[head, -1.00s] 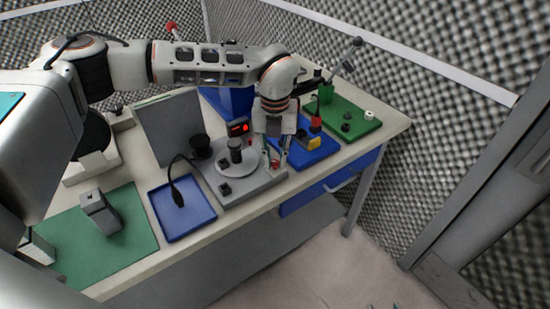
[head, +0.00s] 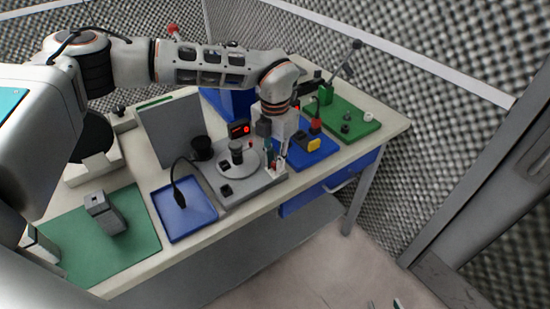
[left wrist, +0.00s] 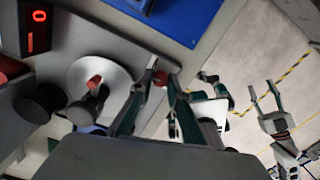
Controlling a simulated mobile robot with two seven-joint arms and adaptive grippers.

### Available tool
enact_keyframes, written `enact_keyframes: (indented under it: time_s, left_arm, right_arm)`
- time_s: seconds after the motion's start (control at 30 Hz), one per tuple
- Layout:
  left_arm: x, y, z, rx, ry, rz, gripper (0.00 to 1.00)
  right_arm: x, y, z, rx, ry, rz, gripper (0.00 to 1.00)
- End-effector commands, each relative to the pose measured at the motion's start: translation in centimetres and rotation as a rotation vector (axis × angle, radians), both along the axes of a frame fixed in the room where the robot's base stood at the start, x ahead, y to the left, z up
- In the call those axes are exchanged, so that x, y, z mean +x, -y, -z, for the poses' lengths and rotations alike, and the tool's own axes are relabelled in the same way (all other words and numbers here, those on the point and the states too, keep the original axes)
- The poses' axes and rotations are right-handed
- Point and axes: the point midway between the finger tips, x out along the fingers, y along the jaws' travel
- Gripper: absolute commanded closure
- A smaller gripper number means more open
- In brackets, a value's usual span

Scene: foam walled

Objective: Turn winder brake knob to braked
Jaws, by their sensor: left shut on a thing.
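The winder (head: 215,178) is a grey unit with a round pale disc (head: 226,172) and a dark upright post on it. Its red brake knob (left wrist: 159,78) sits at the unit's edge beside the disc in the left wrist view. My left gripper (head: 277,166) reaches down to that corner. In the left wrist view my left gripper (left wrist: 158,75) has its fingertips on either side of the red knob, shut on it. The knob's pointing direction is hidden. My right gripper (left wrist: 263,90) is open and empty over the floor, away from the bench.
A display with red digits (head: 239,129) stands behind the disc. A blue tray (head: 183,212) lies to the left. A blue board with a yellow part (head: 314,144) and a green board (head: 352,122) lie to the right. The floor in front is clear.

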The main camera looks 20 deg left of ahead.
Motion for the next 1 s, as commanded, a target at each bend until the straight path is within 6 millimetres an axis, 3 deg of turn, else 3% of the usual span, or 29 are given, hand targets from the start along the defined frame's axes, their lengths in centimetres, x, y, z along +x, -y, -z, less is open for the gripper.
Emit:
enact_keyframes:
  time_s: [0.63, 1.0]
  left_arm:
    - [0.1, -0.1, -0.1, 0.000, 0.001, 0.606, 1.00]
    - [0.2, -0.1, -0.1, -0.001, 0.001, 0.856, 1.00]
  right_arm:
    - [0.0, 0.0, -1.6, 0.000, 0.000, 0.001, 0.60]
    - [-0.3, 1.1, -1.1, -0.015, -0.018, 0.016, 0.60]
